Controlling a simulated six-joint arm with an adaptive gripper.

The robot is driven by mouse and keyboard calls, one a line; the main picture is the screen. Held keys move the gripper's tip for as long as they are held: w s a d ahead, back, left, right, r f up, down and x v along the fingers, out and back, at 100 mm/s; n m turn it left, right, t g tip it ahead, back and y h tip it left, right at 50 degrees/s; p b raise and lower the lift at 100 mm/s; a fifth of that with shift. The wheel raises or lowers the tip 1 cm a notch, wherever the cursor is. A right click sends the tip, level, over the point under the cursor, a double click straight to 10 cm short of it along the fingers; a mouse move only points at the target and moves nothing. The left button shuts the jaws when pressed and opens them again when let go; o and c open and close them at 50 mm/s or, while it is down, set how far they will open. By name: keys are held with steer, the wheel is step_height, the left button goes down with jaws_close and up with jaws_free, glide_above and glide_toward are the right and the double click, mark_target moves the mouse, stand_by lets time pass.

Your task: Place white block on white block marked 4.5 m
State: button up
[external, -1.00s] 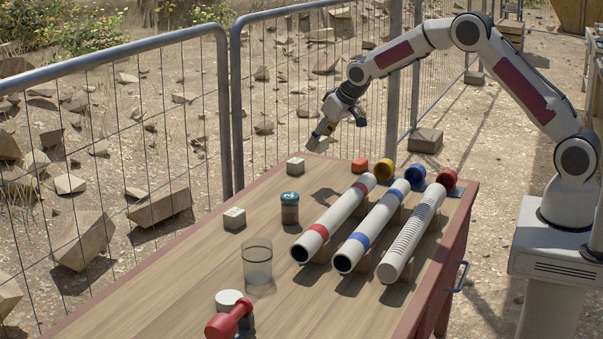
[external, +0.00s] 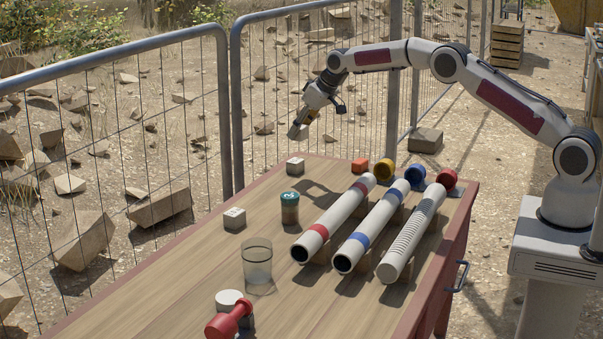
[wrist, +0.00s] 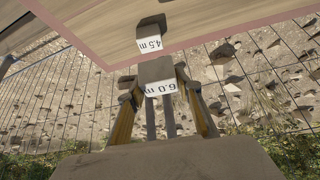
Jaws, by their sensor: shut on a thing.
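My gripper (external: 300,124) is shut on a white block marked 6.0 m; this held block (wrist: 158,88) shows between the fingers in the wrist view. In the external view my gripper hangs in the air above the far left part of the table. A second white block (wrist: 149,42), marked 4.5 m, rests on the table near its edge in the wrist view. It appears to be the small block (external: 295,166) below my gripper in the external view. The held block is apart from it.
Another white block (external: 234,218) sits near the table's left edge. Coloured caps (external: 414,173) line the far side. A wire fence (external: 130,130) stands beyond the table.

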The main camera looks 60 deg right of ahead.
mark_target(295, 160)
steer(key=shift+w+d+r+n, duration=0.15)
steer(key=shift+w+d, duration=0.2)
steer(key=shift+w, duration=0.2)
steer(key=shift+w+d+r+n, duration=0.1)
steer(key=shift+w+d+n, duration=0.05)
steer(key=shift+w+d, duration=0.3)
steer(key=shift+w+a+y, duration=0.1)
steer(key=shift+y, duration=0.2)
steer(key=shift+f, duration=2)
steer(key=shift+c, duration=0.2)
steer(key=shift+f, duration=0.1)
steer(key=shift+f, duration=1.9)
steer(key=o, duration=1.1)
steer(key=shift+f, duration=0.1)
steer(key=shift+c, duration=0.2)
